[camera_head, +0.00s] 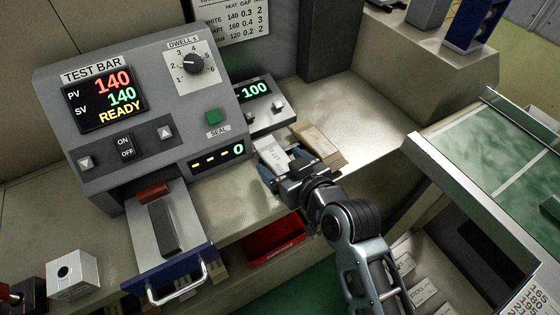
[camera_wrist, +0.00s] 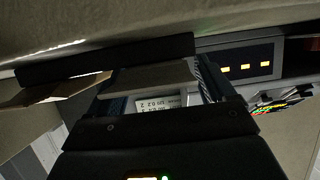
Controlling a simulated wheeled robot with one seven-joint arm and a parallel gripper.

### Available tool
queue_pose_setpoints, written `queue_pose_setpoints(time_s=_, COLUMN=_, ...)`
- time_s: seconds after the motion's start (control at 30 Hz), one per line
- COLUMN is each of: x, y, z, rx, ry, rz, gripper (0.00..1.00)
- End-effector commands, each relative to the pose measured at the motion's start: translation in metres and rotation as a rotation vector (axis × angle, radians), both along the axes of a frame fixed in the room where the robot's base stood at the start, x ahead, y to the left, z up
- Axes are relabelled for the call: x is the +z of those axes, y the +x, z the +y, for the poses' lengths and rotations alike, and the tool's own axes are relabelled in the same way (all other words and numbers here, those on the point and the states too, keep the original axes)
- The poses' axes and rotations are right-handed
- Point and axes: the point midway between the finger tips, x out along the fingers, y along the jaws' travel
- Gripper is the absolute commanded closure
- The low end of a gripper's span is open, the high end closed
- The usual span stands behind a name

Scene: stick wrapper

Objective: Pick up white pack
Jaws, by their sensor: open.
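The white pack (camera_head: 271,153) lies on the counter just right of the test bar machine, printed with small text. My gripper (camera_head: 285,172) is at its near end in the head view and hides part of it. In the wrist view a pale pack with a printed label (camera_wrist: 155,101) shows between the two sides of my gripper (camera_wrist: 160,85). The jaws are open. I cannot tell whether either finger touches the pack.
A brown pack (camera_head: 319,144) lies close to the right of the white pack. The test bar machine (camera_head: 130,95) and a small display box (camera_head: 259,105) stand left and behind. A red bin (camera_head: 272,250) sits below the counter edge. The counter is clear farther right.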

Motion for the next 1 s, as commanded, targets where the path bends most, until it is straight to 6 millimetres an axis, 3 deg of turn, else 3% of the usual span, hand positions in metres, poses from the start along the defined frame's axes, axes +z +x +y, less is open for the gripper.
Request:
queue_pose_setpoints(time_s=0.07, x=-0.0001, y=-0.0001, z=-0.0001, rx=0.0, ry=0.0, rz=0.0, gripper=0.19)
queue_pose_setpoints(time_s=0.6, x=0.0001, y=-0.0003, z=-0.0003, rx=0.0, ry=0.0, rz=0.0, gripper=0.71)
queue_pose_setpoints(time_s=1.0, x=0.0071, y=0.0001, z=-0.0001, rx=0.0, ry=0.0, rz=-0.002, gripper=0.72)
